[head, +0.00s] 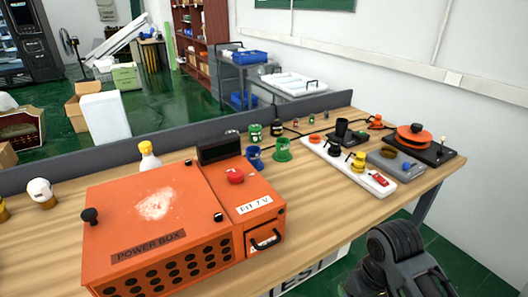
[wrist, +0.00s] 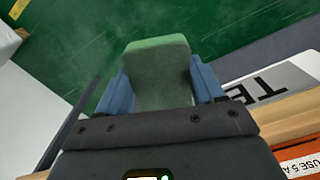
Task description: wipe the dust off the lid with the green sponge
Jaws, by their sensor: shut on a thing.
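The green sponge (wrist: 158,68) is held between the blue-grey fingers of my gripper (wrist: 160,85) in the wrist view. My gripper is shut on it, with the sponge's end standing out past the fingertips, over the green floor. The orange lid (head: 122,205) is the top left part of the power box (head: 150,240) on the table in the head view. A white patch of dust (head: 155,205) lies near its middle. My arm shows at the bottom right of the head view, apart from the box. The sponge is not visible in the head view.
The wooden table (head: 330,225) carries a black screen (head: 220,147) and a red button (head: 235,176) by the lid. A black knob (head: 89,215) stands on the lid's left.

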